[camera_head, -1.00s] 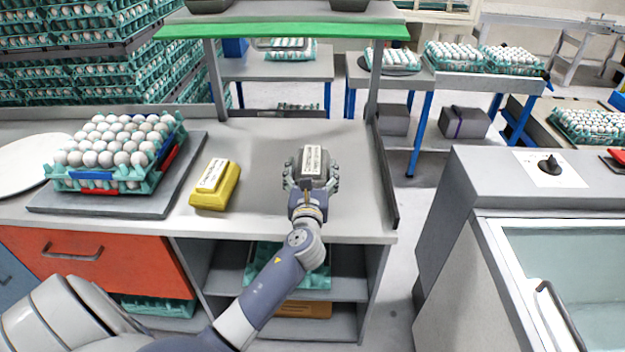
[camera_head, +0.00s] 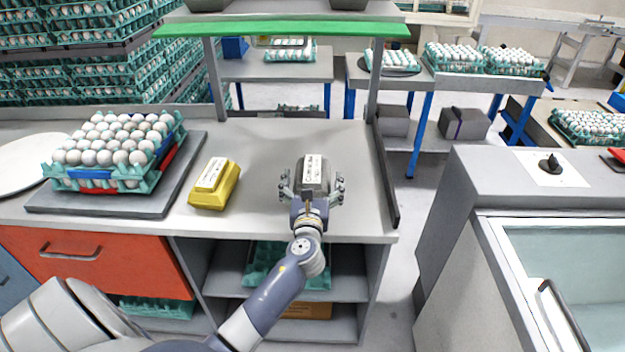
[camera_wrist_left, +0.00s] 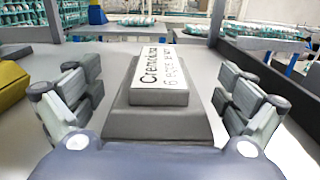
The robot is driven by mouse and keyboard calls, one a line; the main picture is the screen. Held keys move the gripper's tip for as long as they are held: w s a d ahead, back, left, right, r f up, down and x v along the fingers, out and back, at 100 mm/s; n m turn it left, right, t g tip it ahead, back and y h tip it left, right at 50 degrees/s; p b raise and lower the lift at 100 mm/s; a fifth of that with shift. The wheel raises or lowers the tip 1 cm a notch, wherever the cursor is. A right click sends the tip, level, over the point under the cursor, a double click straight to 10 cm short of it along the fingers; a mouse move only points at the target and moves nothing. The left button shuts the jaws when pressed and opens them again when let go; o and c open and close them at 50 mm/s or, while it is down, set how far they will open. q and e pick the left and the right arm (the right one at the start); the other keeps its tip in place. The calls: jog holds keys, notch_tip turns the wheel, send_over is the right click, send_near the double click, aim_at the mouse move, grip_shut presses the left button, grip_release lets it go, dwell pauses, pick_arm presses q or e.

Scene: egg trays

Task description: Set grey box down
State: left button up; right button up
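The grey box (camera_head: 327,173) with a white printed label stands upright on the grey counter (camera_head: 260,205), right of the yellow box. My left gripper (camera_head: 312,180) is at its near side, with open fingers on either side of it. In the left wrist view the grey box (camera_wrist_left: 158,122) is between the spread fingers of the left gripper (camera_wrist_left: 160,80), with a gap on each side. The box's underside is hidden. My right gripper is not in view.
A yellow box (camera_head: 228,190) lies on the counter to the left. Further left, a tray of eggs (camera_head: 150,181) stands on a grey slab (camera_head: 60,200). A dark raised edge (camera_head: 385,180) bounds the counter on the right. The counter behind the grey box is clear.

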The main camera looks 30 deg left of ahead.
pick_arm(q)
jog(key=shift+r, duration=0.15)
jog(key=shift+s+d, duration=0.15)
jog(key=shift+s, duration=0.15)
jog(key=b+v, duration=0.1)
jog(key=v, duration=1)
jog(key=shift+s+d, duration=0.1)
jog(key=shift+s, duration=0.1)
jog(key=shift+f, duration=0.25)
